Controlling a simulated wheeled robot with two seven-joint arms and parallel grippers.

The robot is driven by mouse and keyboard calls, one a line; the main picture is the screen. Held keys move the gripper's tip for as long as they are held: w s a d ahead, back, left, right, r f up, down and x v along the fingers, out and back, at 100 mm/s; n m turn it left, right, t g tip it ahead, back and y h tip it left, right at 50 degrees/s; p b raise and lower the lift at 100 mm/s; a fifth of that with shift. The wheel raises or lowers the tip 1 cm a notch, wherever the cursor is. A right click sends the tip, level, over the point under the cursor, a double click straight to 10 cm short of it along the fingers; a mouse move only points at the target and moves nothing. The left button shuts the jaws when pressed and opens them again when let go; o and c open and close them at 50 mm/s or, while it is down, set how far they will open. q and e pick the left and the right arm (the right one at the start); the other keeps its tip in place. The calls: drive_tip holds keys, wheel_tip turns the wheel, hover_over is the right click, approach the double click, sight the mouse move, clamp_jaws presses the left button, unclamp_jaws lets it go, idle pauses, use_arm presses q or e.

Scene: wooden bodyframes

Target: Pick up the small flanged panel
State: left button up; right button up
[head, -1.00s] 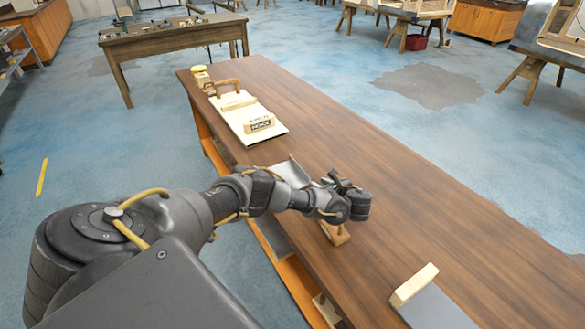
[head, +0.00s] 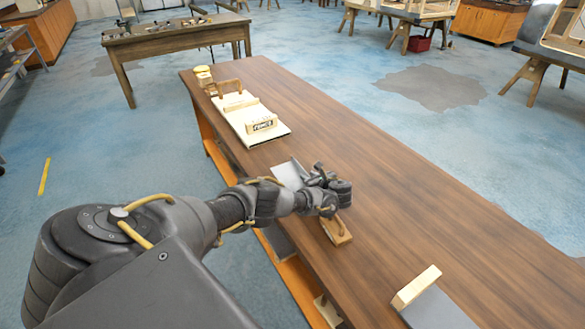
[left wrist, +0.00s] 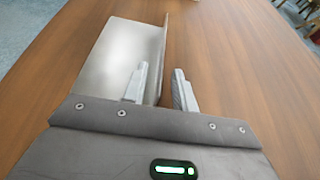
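The small flanged panel (head: 286,174) is a thin grey metal sheet lying on the wooden table, partly hidden behind my left gripper in the head view. In the left wrist view the panel (left wrist: 118,55) lies ahead, with its upright flange along its right side. My left gripper (head: 325,174) is low over the table at the panel. In the left wrist view its two fingers (left wrist: 160,92) are apart, one on each side of the flange's near end. Gaps show beside the flange, so the fingers do not appear closed on it. My right gripper is not in view.
A wooden tool with a handle (head: 338,232) lies just in front of my left gripper. A grey panel with a wooden block (head: 418,288) sits at the near right. A pale board with wooden pieces (head: 246,121) lies farther back. The table's right side (head: 420,205) is clear.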

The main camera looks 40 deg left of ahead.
use_arm(q)
clamp_jaws()
drive_tip(key=shift+r, duration=0.1)
idle(0.4)
drive_tip(key=shift+r, duration=0.6)
drive_tip(key=r, duration=0.3)
drive_tip(key=shift+s+a+p, duration=0.1)
drive_tip(key=shift+s+p, duration=0.15)
drive_tip(key=shift+p, duration=0.1)
drive_tip(key=s+a+r, duration=0.1)
drive_tip(key=s+r, duration=0.7)
drive_tip(key=s, duration=0.5)
drive_tip(key=shift+s+r+b, duration=0.25)
drive_tip(key=shift+r+b, duration=0.05)
drive_tip(key=shift+b, duration=0.1)
